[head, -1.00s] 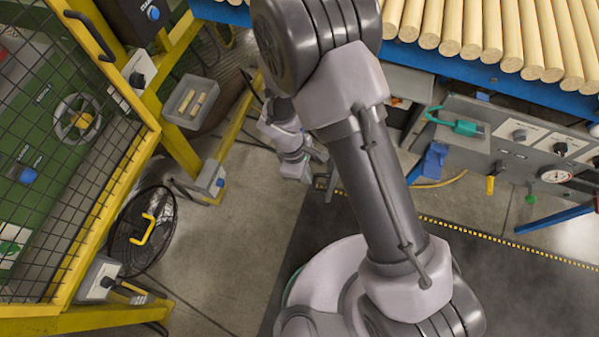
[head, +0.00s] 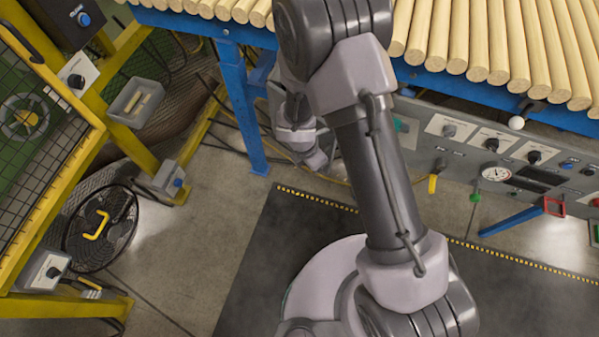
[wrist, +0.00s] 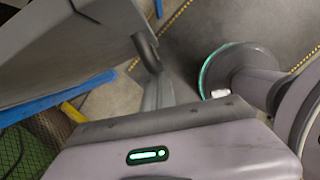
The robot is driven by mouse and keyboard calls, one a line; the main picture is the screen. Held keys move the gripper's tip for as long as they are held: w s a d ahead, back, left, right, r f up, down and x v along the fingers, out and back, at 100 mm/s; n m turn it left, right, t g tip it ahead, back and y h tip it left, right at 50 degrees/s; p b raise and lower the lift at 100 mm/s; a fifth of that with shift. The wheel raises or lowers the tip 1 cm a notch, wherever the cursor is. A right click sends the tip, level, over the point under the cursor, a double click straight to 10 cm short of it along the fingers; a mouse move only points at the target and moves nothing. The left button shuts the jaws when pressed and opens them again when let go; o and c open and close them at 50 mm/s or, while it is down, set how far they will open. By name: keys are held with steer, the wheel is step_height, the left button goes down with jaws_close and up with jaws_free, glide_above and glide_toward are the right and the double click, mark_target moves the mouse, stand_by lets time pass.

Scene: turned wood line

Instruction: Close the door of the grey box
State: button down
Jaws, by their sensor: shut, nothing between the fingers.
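The grey box is mostly hidden behind my arm in the head view. Only a sliver of grey front with a bit of teal (head: 401,125) shows right of the arm, under the roller table. In the wrist view a large grey panel (wrist: 60,50) fills the upper left; I cannot tell whether it is the door or the box body. My gripper (wrist: 156,92) is shut and empty, close by the panel's right edge; I cannot tell if they touch. The door's angle cannot be seen.
The blue roller table (head: 460,70) carries wooden rods above. A control panel (head: 540,185) with knobs and a gauge is at right. A blue table leg (head: 242,105) stands left of my arm. A yellow fenced machine (head: 60,170) and a fan (head: 100,228) are at left. Floor between is clear.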

steer(key=w+d+n+p, duration=0.3)
steer(key=w+d+n, duration=0.1)
steer(key=w+d, duration=0.3)
steer(key=shift+w+d+n+t+y, duration=0.15)
steer(key=shift+w+n+t+y, duration=0.05)
steer(key=shift+n+t+y, duration=0.2)
steer(key=shift+w+r, duration=0.1)
steer(key=shift+r, duration=0.05)
